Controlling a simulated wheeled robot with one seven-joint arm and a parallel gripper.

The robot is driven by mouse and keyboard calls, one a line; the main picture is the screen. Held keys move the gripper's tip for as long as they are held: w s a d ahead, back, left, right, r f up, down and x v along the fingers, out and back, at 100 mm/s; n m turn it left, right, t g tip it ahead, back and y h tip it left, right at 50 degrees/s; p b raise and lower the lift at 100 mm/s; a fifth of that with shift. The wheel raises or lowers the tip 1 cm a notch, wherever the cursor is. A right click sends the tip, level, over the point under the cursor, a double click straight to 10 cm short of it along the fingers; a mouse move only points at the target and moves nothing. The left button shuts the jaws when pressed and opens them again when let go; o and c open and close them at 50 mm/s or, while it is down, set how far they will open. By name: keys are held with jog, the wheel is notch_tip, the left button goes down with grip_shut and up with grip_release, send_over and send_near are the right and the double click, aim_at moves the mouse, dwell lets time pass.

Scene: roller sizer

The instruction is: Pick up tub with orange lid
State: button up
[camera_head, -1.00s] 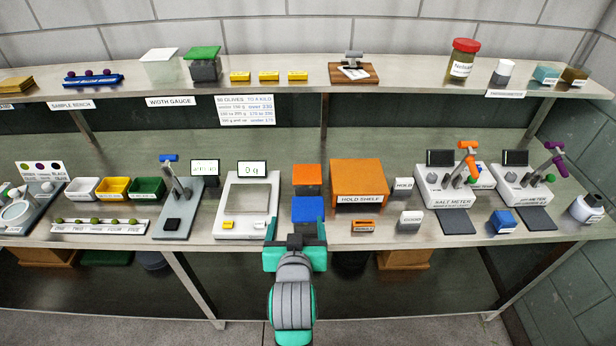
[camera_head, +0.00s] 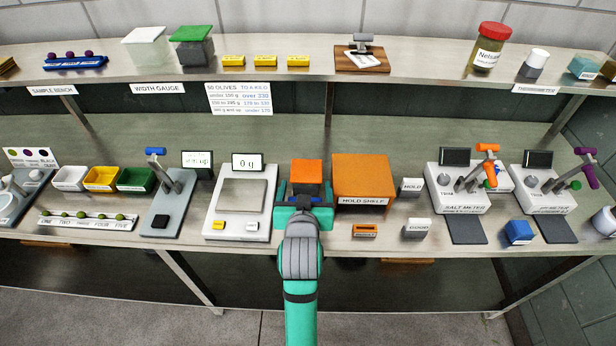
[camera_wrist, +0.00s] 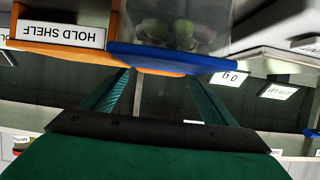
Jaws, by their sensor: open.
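The tub with the orange lid (camera_head: 306,171) stands on the bench between the scale and the hold shelf. My open, empty gripper (camera_head: 305,193) is just in front of it in the head view and hides its lower part. In the upside-down wrist view, the edge of an orange lid (camera_wrist: 150,67) shows past a blue lid (camera_wrist: 175,56). The blue lid sits on a clear tub with green olives (camera_wrist: 180,32). My gripper (camera_wrist: 158,76) has its two fingers spread wide near these lids. Whether they touch anything, I cannot tell.
The orange hold shelf (camera_head: 363,180) stands close on the right, and it also shows in the wrist view (camera_wrist: 60,50). The scale (camera_head: 240,213) is close on the left. A small orange block (camera_head: 364,230) lies in front of the shelf. An upper shelf (camera_head: 310,92) runs behind.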

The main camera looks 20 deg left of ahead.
aim_at(306, 175)
jog(key=x, duration=0.7)
jog(key=shift+w+a+r, duration=0.1)
jog(key=shift+a+r, duration=0.1)
jog(key=shift+a, duration=0.05)
jog(key=shift+w, duration=0.15)
jog(key=shift+d, duration=0.2)
jog(key=c, duration=1.2)
